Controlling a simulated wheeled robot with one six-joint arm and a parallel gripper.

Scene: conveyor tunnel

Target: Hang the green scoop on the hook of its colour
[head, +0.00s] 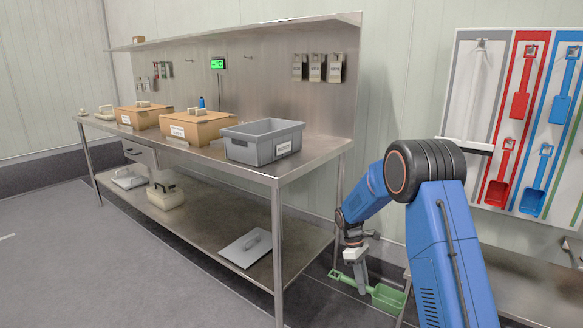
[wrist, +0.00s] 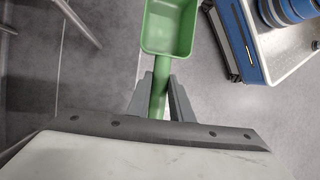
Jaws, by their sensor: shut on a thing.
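My gripper (head: 362,288) is low beside the near right leg of the steel table, shut on the handle of the green scoop. The scoop (head: 388,298) is held above the floor, its bowl to the right in the head view. In the wrist view the handle passes between my gripper's fingers (wrist: 162,82), with the open bowl of the scoop (wrist: 168,28) beyond them. The wall board (head: 458,90) at right has coloured bands. A green band (head: 577,175) is cut off by the right picture edge, and I cannot make out its hook.
The steel table (head: 300,165) holds a grey crate (head: 240,146) and cardboard boxes (head: 195,129). A low steel surface (head: 530,245) is beneath the board. The floor at left (head: 70,265) is clear.

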